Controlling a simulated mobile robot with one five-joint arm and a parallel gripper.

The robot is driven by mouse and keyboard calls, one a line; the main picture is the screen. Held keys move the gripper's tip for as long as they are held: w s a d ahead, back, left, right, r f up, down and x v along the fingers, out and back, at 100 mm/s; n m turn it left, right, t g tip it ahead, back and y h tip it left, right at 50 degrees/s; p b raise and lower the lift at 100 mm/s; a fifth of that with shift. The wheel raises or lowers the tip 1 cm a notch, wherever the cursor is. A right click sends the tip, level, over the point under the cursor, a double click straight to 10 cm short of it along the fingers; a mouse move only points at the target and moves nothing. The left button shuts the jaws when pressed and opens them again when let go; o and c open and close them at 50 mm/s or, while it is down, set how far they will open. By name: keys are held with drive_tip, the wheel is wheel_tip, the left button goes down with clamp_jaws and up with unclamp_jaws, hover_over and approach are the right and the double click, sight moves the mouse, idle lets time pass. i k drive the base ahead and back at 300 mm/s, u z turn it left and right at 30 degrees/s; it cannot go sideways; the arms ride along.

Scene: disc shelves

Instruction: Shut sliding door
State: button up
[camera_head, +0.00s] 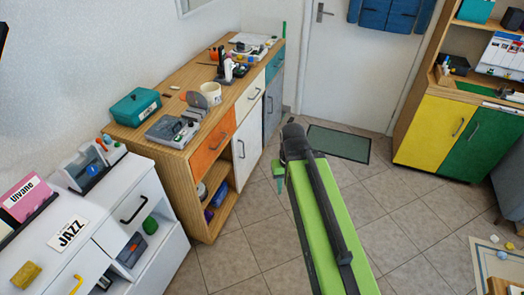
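No panel is plainly marked as the sliding door. A white upright panel (248,143) with a dark vertical handle stands on the wooden cabinet (172,172). To its left, below an orange drawer front (213,142), is an open compartment (217,192) with small items inside. The white unit (158,198) at the lower left also has open compartments. My green arm reaches up from the bottom centre over the floor, right of the wooden cabinet. My gripper (279,178) is at its far end, partly hidden by the arm. Its fingers are too small to read, and I see no contact with the cabinet.
A teal box (136,106), a grey device (172,131) and a white mug (211,93) stand on the wooden cabinet. A dark green mat (339,144) lies before the white room door (347,70). A yellow-and-green cabinet (424,126) stands right. Tiled floor between is mostly clear.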

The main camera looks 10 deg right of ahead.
sight(247, 143)
drive_tip(key=u, duration=0.2)
drive_tip(key=i, duration=0.8)
drive_tip(key=u, duration=1.5)
drive_tip(key=k, duration=0.1)
drive_tip(key=u, duration=2.7)
drive_tip(key=k, duration=2.4)
drive_tip(key=z, duration=0.8)
